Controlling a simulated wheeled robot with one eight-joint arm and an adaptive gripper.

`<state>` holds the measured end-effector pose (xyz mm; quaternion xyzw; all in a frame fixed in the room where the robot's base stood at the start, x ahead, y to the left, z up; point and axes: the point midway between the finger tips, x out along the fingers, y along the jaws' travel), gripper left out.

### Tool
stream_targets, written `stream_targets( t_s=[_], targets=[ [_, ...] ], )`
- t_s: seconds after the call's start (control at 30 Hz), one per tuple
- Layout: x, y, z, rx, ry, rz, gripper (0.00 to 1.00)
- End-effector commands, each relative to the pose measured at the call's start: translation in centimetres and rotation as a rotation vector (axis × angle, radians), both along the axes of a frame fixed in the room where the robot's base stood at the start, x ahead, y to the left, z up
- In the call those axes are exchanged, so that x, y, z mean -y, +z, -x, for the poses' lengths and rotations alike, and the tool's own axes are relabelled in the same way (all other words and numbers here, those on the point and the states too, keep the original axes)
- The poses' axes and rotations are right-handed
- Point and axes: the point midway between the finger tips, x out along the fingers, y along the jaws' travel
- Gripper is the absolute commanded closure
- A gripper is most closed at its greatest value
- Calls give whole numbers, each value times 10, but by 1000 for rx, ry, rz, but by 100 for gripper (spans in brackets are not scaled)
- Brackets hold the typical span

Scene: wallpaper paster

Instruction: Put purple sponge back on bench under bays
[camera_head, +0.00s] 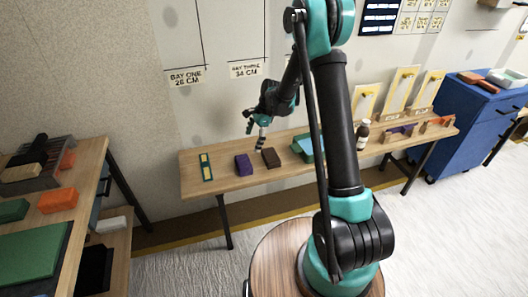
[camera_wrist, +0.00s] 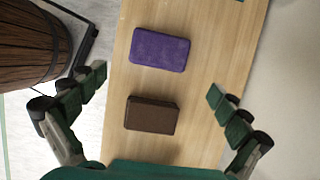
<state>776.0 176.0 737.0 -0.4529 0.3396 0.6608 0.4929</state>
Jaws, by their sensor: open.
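A purple sponge (camera_head: 243,165) lies on the wooden bench (camera_head: 219,183) under the bay labels, toward its left part. In the wrist view the purple sponge (camera_wrist: 160,49) lies beyond a dark brown block (camera_wrist: 151,116). The brown block (camera_head: 270,158) sits just right of the sponge in the head view, apart from it. My gripper (camera_head: 262,140) hangs above the bench near the brown block. In the wrist view my gripper (camera_wrist: 160,88) has its fingers spread wide on both sides, with nothing between them in contact.
A green and yellow strip (camera_head: 206,167) lies left of the sponge. A teal tray (camera_head: 304,147), a bottle (camera_head: 362,134) and yellow boards stand to the right. A side table with an orange block (camera_head: 58,200) is at left. A wooden barrel (camera_wrist: 30,42) stands beside the bench.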

Motion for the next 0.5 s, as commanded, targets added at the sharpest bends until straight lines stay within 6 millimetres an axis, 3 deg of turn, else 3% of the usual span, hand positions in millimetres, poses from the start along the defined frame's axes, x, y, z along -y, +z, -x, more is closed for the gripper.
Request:
stream_targets(
  t_s=[0.17,0.27,0.5],
  targets=[
    [6,8,4,18,19,2,0],
    [20,23,15,66,71,12,0],
    [74,71,65,251,302,66,0]
  ],
)
